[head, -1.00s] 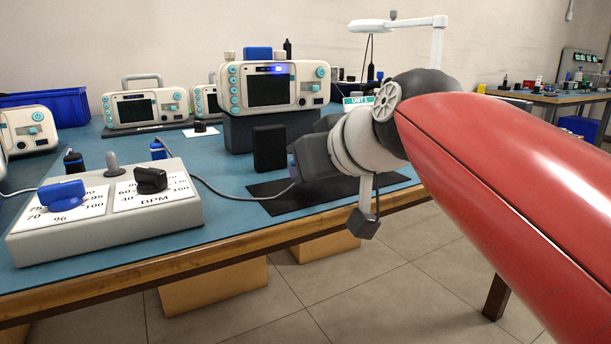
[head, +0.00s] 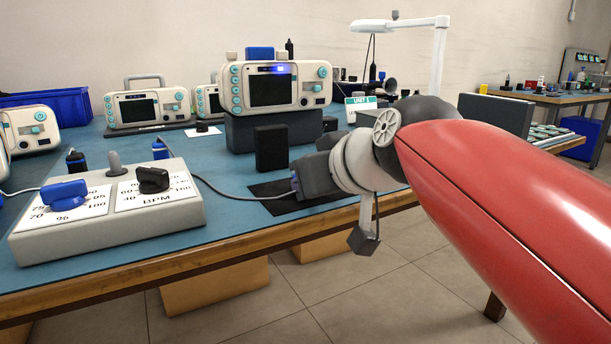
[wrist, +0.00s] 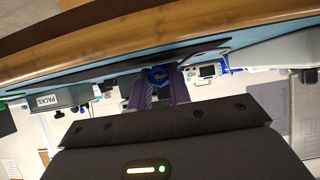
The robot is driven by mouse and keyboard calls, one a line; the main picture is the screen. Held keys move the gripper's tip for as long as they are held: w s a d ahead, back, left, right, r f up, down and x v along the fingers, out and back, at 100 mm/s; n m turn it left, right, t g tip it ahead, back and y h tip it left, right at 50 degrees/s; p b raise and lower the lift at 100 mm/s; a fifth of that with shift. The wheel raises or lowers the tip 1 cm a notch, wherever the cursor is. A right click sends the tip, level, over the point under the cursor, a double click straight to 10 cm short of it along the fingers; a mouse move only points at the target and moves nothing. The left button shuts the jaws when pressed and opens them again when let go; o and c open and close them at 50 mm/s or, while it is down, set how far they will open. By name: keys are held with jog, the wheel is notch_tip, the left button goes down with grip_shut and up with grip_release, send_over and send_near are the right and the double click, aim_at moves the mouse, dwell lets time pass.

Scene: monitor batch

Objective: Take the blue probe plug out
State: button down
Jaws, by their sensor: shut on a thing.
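My gripper (head: 296,182) is at the front of the bench, low over a dark mat (head: 268,189), seen side-on with its fingers mostly hidden. In the wrist view its two purplish fingers (wrist: 159,92) are closed on a small blue piece, the blue probe plug (wrist: 158,75). A grey cable (head: 230,196) runs from behind the control box to the gripper's tip. The plug itself is barely visible in the head view. I cannot tell whether it touches the mat. The large monitor (head: 273,88) stands on a dark block behind, with a blue light lit.
A control box (head: 105,222) with a blue knob (head: 64,195) and a black knob (head: 152,180) is at left. A black upright block (head: 271,148) stands close behind my gripper. Smaller monitors (head: 139,107) and a blue bin (head: 45,109) are farther back. The bench's wooden edge (head: 200,282) runs in front.

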jog(key=c, duration=1.2)
grip_release()
jog(key=shift+s+r, duration=0.1)
jog(key=p+v, duration=0.1)
jog(key=v, duration=0.6)
jog(key=shift+s+d, duration=0.2)
jog(key=shift+s, duration=0.05)
jog(key=s+d+f+m+g+h, duration=0.1)
jog(key=s+d+f+m+h, duration=0.15)
jog(key=d+f, duration=0.45)
jog(key=s+d+f+m+g+h, duration=0.2)
jog(key=s+d+f, duration=0.15)
jog(key=f, duration=0.75)
jog(key=s+d+f+m+g+h, duration=0.15)
jog(key=s+d+f, duration=0.25)
jog(key=f, duration=0.6)
notch_tip(320, 180, up, 13)
jog(key=p, duration=1.2)
jog(key=shift+w+d+m+h+p, duration=0.2)
jog(key=shift+d+m+h+p, duration=0.1)
jog(key=shift+m+h, duration=0.1)
